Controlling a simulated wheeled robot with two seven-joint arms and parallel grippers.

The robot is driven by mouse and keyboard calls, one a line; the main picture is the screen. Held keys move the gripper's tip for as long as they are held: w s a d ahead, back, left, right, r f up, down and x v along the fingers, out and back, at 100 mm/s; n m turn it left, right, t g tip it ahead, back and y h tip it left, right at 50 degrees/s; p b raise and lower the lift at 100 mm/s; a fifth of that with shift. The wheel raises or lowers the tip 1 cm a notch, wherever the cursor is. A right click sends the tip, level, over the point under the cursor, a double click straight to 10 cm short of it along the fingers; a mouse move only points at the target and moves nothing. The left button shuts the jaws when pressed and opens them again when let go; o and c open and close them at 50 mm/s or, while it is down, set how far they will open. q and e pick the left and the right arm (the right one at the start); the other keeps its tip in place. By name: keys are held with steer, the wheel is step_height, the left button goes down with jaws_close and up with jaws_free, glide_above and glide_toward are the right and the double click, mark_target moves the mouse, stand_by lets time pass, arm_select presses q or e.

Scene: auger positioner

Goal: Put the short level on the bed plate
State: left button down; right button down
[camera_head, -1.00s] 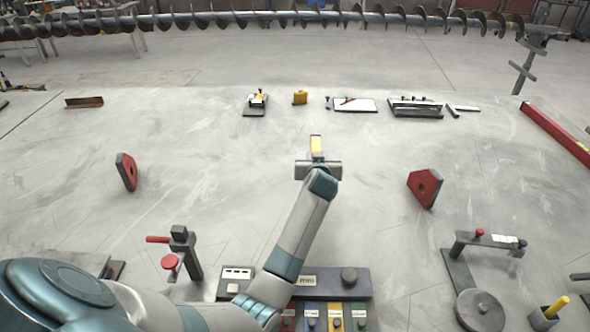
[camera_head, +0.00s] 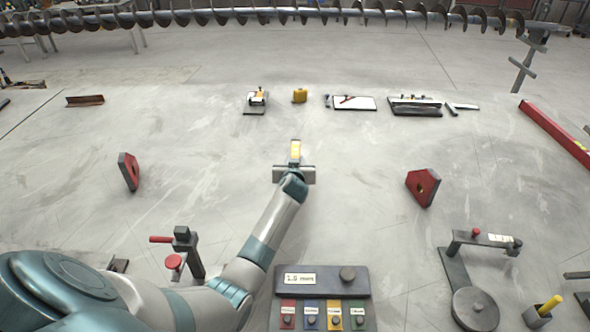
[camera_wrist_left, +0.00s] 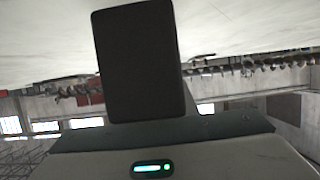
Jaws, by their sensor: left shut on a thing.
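My left gripper (camera_head: 294,174) is over the middle of the work surface in the head view. In the left wrist view a dark block (camera_wrist_left: 140,62) fills the middle, and the level cannot be made out. My right gripper is not in view.
Red magnet-like blocks stand at left (camera_head: 129,171) and right (camera_head: 422,187). A control box (camera_head: 322,281) and a clamp stand (camera_head: 186,250) are near me.

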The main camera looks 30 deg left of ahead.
arm_select(q)
step_height(320, 180, down, 3)
steer(key=shift+f, duration=0.15)
steer(key=shift+f, duration=0.15)
steer(key=c, duration=1.4)
jaws_free()
